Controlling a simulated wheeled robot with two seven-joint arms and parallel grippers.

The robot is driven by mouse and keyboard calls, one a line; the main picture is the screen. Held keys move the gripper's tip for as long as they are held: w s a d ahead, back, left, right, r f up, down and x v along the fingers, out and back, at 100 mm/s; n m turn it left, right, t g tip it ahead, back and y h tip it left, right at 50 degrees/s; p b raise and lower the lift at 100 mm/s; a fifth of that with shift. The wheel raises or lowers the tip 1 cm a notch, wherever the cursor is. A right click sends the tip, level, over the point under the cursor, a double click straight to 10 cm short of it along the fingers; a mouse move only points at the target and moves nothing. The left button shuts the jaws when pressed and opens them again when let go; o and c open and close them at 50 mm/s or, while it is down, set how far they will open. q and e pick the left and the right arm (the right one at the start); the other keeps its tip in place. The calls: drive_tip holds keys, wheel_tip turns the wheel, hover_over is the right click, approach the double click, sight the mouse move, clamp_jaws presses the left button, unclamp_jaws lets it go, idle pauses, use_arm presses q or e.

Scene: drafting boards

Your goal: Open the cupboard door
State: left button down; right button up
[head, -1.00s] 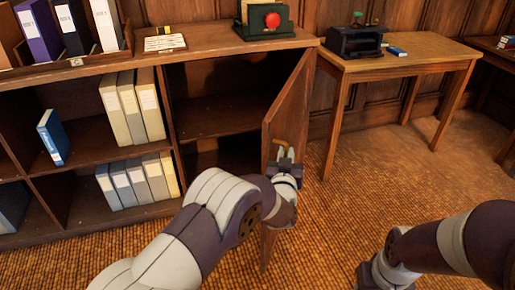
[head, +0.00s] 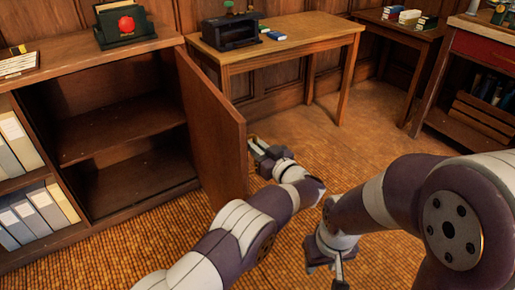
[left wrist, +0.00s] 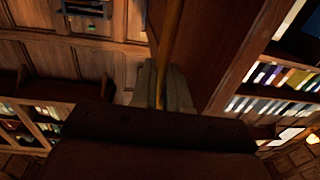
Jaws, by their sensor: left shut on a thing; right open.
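The brown wooden cupboard door (head: 215,125) stands wide open, swung out to the right of the cupboard (head: 120,150), whose two shelf spaces are exposed and look empty. My left gripper (head: 257,147) is at the door's outer face, near its free edge. In the left wrist view its fingers (left wrist: 162,90) are shut on the brass door handle (left wrist: 171,40), a slim bar. The handle is hidden in the head view. My right gripper (head: 340,268) is low at the bottom, over the floor, open and apart from the door; its tips are partly cut off.
A wooden table (head: 285,45) with a dark machine (head: 232,33) stands behind the door. Binders (head: 35,210) fill shelves at the left. A red-drawered bench (head: 480,50) stands at the right. The woven floor (head: 350,150) is clear between.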

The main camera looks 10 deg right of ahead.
use_arm(q)
drive_tip(key=shift+w+d+r+y, duration=0.1)
drive_tip(key=shift+w+r+y, duration=0.25)
drive_tip(key=shift+r, duration=0.1)
use_arm(e)
drive_tip(key=shift+w+d, duration=0.15)
drive_tip(key=shift+d, duration=0.2)
use_arm(q)
drive_tip(key=c, duration=1.3)
unclamp_jaws()
drive_tip(key=shift+w, duration=0.1)
drive_tip(key=shift+w+a+f, duration=0.1)
drive_tip(key=shift+a+f, duration=0.15)
drive_tip(key=shift+d, duration=0.1)
use_arm(e)
drive_tip(key=shift+w+a, duration=0.15)
drive_tip(key=shift+a, duration=0.05)
